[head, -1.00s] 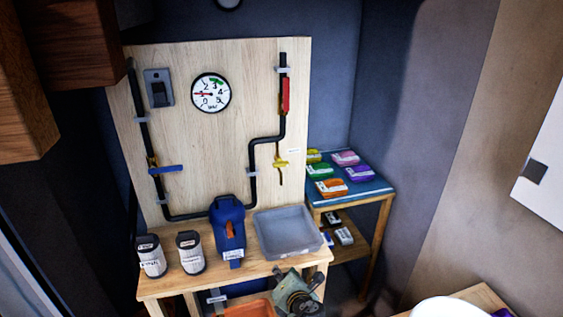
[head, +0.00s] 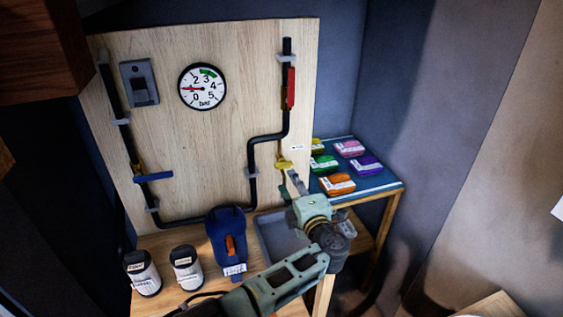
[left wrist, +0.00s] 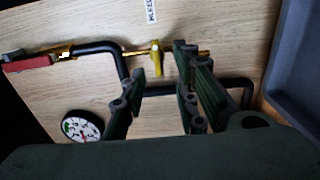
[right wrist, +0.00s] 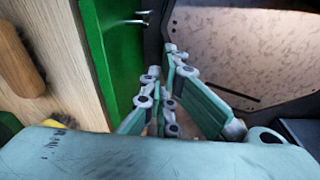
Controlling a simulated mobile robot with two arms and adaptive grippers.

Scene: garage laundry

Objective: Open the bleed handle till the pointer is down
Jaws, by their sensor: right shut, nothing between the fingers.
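The yellow bleed handle (head: 284,163) sits on a thin branch right of the black pipe on the wooden board, below a small white label. It also shows in the left wrist view (left wrist: 156,60). The round gauge (head: 203,88) has its red pointer toward the left, near 1. My left gripper (head: 293,184) is just below and in front of the handle. In the left wrist view its fingers (left wrist: 158,82) are spread, with the handle showing between and beyond them; I cannot tell if they touch it. My right gripper (right wrist: 156,90) is shut and empty, beside a green surface.
A blue lever (head: 154,177) and a red lever (head: 291,88) are on the pipe. A grey tray (head: 270,236) lies under my left gripper. A blue container (head: 227,240) and two canisters (head: 186,268) stand on the bench. A side table (head: 368,193) with colourful packs is at right.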

